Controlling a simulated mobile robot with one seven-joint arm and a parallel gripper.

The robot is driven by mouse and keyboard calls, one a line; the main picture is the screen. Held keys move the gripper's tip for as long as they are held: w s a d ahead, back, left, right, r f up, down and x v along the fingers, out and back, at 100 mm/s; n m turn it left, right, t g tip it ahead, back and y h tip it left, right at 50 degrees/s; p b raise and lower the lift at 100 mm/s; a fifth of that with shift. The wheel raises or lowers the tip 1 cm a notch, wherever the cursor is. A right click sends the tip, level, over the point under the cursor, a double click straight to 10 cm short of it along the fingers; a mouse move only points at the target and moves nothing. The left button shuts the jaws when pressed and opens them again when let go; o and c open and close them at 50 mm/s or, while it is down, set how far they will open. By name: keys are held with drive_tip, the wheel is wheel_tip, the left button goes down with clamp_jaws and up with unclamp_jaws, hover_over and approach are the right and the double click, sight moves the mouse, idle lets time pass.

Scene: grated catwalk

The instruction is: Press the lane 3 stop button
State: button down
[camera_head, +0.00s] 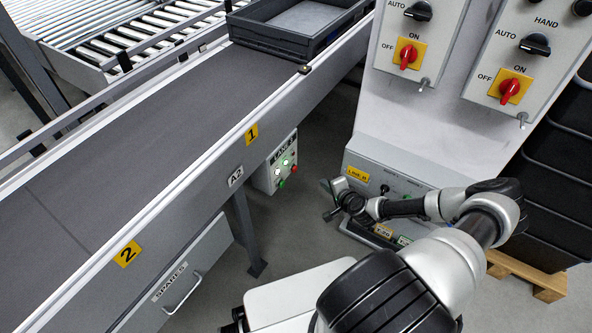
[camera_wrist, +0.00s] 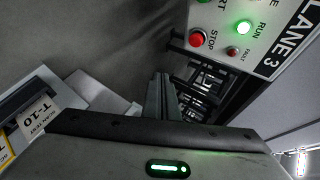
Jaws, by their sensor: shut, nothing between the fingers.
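The lane 3 box hangs under the conveyor's side in the head view (camera_head: 262,178). The wrist view shows its grey panel upside down, with the LANE 3 label (camera_wrist: 290,45). The round red STOP button (camera_wrist: 197,39) sits near the panel's lower left corner there, beside the lit green RUN lamp (camera_wrist: 243,27) and the small red FAULT lamp (camera_wrist: 232,51). My gripper (camera_head: 328,198) is to the right of the box and below it in the head view. Its closed, empty fingers (camera_wrist: 162,86) appear below and left of STOP in the wrist view, apart from it.
The conveyor (camera_head: 130,150) carries a grey tray (camera_head: 300,48) at its far end. A control cabinet (camera_head: 375,125) with red rotary switches stands right of the box. A lower panel with yellow labels (camera_head: 357,174) is close behind my gripper. Black crates (camera_head: 555,190) stand at right.

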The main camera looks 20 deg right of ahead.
drive_tip(key=w+a+p, duration=0.1)
drive_tip(key=w+a, duration=0.4)
drive_tip(key=w, duration=0.1)
drive_tip(key=shift+w+a, duration=0.15)
drive_tip(key=shift+w, duration=0.15)
idle(1.9)
drive_tip(key=shift+w+a, duration=0.25)
drive_tip(key=shift+w, duration=0.1)
drive_tip(key=shift+w+a+b, duration=0.5)
drive_tip(key=shift+w, duration=0.15)
idle(1.0)
drive_tip(key=shift+s, duration=0.1)
drive_tip(key=shift+s+d, duration=0.75)
drive_tip(key=shift+s, duration=0.15)
drive_tip(key=shift+s+d+b, duration=0.35)
drive_tip(key=shift+s+d, duration=0.45)
drive_tip(key=shift+s, duration=0.2)
drive_tip(key=shift+s+d+b, duration=0.3)
drive_tip(key=shift+s+d, duration=0.45)
drive_tip(key=shift+s, duration=0.25)
